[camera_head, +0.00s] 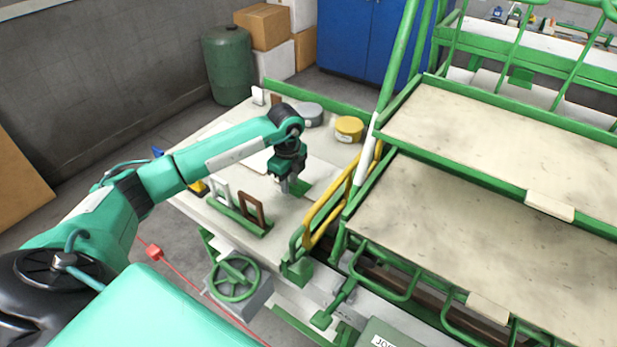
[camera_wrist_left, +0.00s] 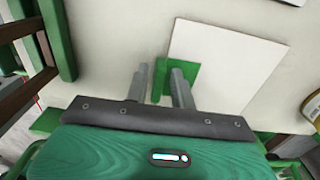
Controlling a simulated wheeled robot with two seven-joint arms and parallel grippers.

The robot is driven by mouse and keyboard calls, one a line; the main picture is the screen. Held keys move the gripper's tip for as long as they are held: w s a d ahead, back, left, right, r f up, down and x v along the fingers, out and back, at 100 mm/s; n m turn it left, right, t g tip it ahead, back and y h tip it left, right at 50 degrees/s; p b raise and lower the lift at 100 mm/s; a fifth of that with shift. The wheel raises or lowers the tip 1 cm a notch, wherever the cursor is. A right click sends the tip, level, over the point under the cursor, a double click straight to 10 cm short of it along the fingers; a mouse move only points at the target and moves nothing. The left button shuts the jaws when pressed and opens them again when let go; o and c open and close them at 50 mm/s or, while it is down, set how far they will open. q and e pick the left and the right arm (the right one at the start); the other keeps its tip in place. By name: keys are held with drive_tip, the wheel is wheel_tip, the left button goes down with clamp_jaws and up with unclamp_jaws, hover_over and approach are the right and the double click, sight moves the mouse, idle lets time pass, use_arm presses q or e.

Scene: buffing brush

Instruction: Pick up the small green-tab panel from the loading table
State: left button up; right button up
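A white panel (camera_wrist_left: 225,72) lies flat on the loading table (camera_wrist_left: 110,45) in the left wrist view. A flat green tab (camera_wrist_left: 184,60) overlaps its left edge, and a narrow green strip (camera_wrist_left: 160,80) stands out beside it. My left gripper (camera_wrist_left: 160,88) points down over the tab, its two grey fingers apart on either side of the strip, with nothing clamped. In the head view, my left gripper (camera_head: 291,187) is low over the table beside the green tab (camera_head: 302,187). The fingertips' exact height is hard to tell. My right gripper is not in view.
A green rack with a white and a brown frame (camera_head: 251,211) stands just left of the gripper. A yellow rail (camera_head: 325,211) and green bed frame border the right. A yellow tin (camera_head: 349,128) and grey tin (camera_head: 308,114) stand behind. A handwheel (camera_head: 234,279) is in front.

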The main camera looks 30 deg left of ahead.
use_arm(q)
clamp_jaws()
drive_tip(key=shift+r, duration=0.1)
